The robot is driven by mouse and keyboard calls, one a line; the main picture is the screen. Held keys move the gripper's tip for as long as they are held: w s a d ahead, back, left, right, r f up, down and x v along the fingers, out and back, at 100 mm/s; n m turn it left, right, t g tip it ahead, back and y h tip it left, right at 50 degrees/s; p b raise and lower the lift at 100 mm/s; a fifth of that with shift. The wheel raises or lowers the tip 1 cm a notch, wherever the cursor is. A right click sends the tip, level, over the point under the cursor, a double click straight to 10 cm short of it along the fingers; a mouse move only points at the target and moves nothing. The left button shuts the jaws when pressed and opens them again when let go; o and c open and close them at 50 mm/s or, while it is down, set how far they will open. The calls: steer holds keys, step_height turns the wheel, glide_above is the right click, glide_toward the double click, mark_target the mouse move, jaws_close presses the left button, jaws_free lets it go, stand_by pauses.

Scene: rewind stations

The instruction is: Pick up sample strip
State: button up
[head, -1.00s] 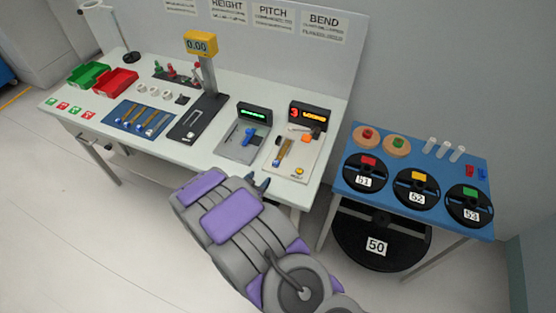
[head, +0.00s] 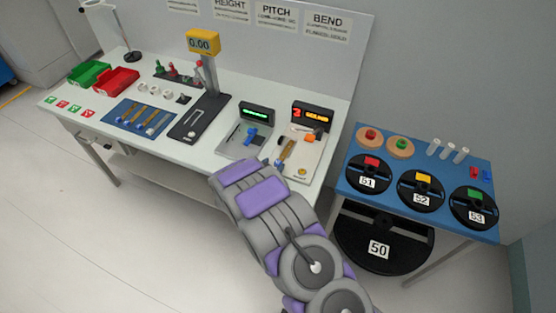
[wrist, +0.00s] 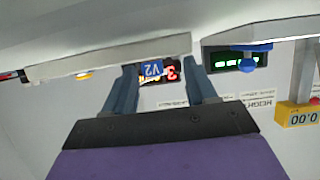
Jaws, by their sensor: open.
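A sample strip (head: 287,150), golden with a blue end, lies on the pale bend station (head: 306,158) at the right end of the white bench. In the wrist view a blue tag marked V2 (wrist: 151,69), seemingly the strip's end, shows between my two fingers. My gripper (wrist: 160,63) is open, with a finger on each side of the tag and gaps visible. In the head view my gripper (head: 273,163) is at the bench's front edge by the strip's near end, its fingers largely hidden by my arm. More strips (head: 143,118) lie on a blue mat.
The station with a green display (head: 247,135) stands just left, with a blue knob (wrist: 247,65). A red-lit display (head: 312,116) stands behind the strip. A blue table (head: 440,223) with black reels is to the right. The floor in front is clear.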

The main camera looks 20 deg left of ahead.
steer(key=shift+w+d, duration=0.25)
steer(key=shift+d, duration=0.7)
steer(key=shift+c, duration=1.4)
steer(key=shift+s+a+f, duration=0.1)
steer(key=shift+a, duration=0.55)
steer(key=c, duration=0.5)
jaws_close()
steer(key=shift+d, duration=0.25)
